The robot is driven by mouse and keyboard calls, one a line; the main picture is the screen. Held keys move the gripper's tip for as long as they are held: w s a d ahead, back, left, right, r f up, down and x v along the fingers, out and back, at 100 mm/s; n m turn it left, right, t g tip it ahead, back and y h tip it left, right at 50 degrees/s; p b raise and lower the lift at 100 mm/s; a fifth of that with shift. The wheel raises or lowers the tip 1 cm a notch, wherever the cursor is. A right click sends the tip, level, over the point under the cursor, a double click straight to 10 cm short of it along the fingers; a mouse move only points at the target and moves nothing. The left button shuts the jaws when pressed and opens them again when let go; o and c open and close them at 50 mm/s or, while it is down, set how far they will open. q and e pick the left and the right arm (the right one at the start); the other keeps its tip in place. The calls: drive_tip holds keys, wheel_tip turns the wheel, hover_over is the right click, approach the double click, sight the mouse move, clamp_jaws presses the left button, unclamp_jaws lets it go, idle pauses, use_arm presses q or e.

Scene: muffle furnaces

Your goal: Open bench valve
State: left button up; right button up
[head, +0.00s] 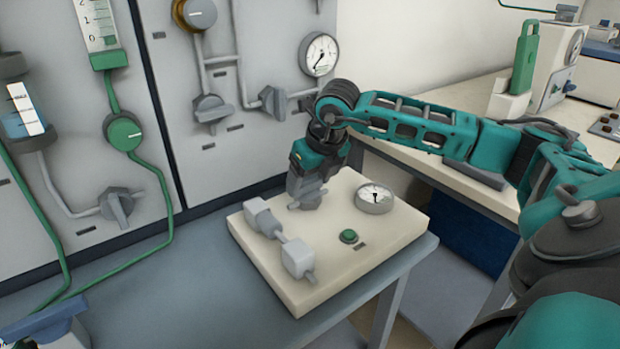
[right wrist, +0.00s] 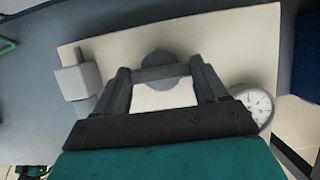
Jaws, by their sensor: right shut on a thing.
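The bench valve (head: 312,200) is a grey knob with a bar handle on top of a cream panel box (head: 330,267) on the bench. My right gripper (head: 303,196) reaches down onto it from above and is shut on its handle. In the right wrist view the handle bar (right wrist: 160,73) spans between the two fingers of the gripper (right wrist: 160,67), with the round dark valve base (right wrist: 158,58) behind it. In the head view the fingers hide part of the valve. My left gripper is not in view.
On the box sit a round gauge (head: 374,198), a green button (head: 348,236) and grey pipe blocks (head: 298,257). The wall panel behind carries more grey valves (head: 211,108) and a gauge (head: 319,54). Green tubing (head: 167,215) hangs at left.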

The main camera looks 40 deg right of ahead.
idle(0.4)
drive_tip(key=o, duration=1.1)
drive_tip(key=shift+c, duration=0.2)
drive_tip(key=p+v, duration=0.2)
drive_tip(key=v, duration=1.1)
drive_tip(key=shift+w, duration=0.1)
